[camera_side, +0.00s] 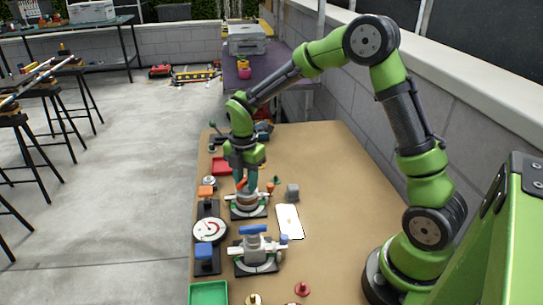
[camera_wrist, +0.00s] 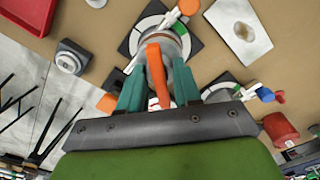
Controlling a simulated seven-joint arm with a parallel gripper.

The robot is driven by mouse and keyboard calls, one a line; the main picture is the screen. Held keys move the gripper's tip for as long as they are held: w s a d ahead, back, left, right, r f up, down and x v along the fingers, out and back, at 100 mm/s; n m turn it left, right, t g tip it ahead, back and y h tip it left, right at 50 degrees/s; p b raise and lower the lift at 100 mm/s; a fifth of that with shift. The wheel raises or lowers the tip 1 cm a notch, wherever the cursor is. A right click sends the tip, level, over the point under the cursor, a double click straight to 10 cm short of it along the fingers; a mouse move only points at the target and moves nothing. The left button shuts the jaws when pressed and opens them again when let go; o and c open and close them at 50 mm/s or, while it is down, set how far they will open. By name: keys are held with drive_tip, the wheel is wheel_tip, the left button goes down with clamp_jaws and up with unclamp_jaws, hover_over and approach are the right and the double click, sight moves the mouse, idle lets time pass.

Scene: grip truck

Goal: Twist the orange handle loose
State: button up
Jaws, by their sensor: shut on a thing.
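The orange handle (camera_wrist: 157,75) stands up from a grey round valve body (camera_wrist: 178,42) on a dark base with a white and green dial ring. My gripper (camera_wrist: 158,90) has one teal finger on each side of the handle and is shut on it. In the side view my gripper (camera_side: 246,184) points down at this valve (camera_side: 247,201); the fingers partly hide the handle there. I cannot tell how far the handle is turned.
A similar valve with a blue handle (camera_side: 252,229) stands nearer the camera. A round gauge (camera_side: 210,231) is to the left. A green tray (camera_side: 208,294) is at the front; the table's right side is mostly clear.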

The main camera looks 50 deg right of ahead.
sight(246, 178)
drive_tip(key=n, duration=1.1)
drive_tip(key=o, duration=0.7)
drive_tip(key=shift+r, duration=3.75)
